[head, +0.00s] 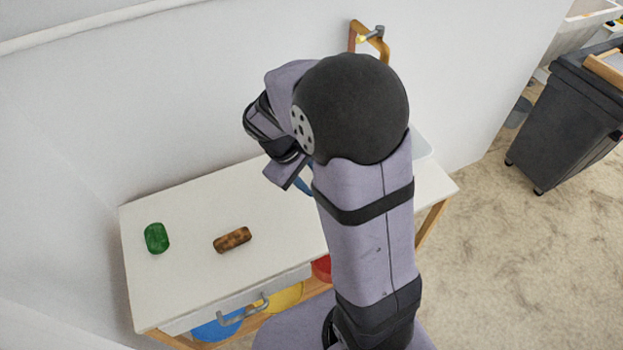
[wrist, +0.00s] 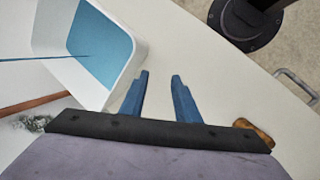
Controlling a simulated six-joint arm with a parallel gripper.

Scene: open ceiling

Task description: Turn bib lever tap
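A brown arched fitting with a grey metal bar (head: 369,38) is on the white wall at the top of the head view, behind my arm. It looks like the tap, but its lower part is hidden and I cannot tell its lever position. My gripper is over the white table; a blue finger shows in the head view below the wrist. In the wrist view my gripper (wrist: 160,75) has its two blue fingers apart with nothing between them. It is apart from the fitting.
A white basin with a blue inside (wrist: 100,38) stands left of the fingers. The white table (head: 190,280) holds a green object (head: 156,238) and a brown one (head: 232,240). A drawer handle (head: 246,310) juts from its front. A dark bin (head: 565,120) stands right.

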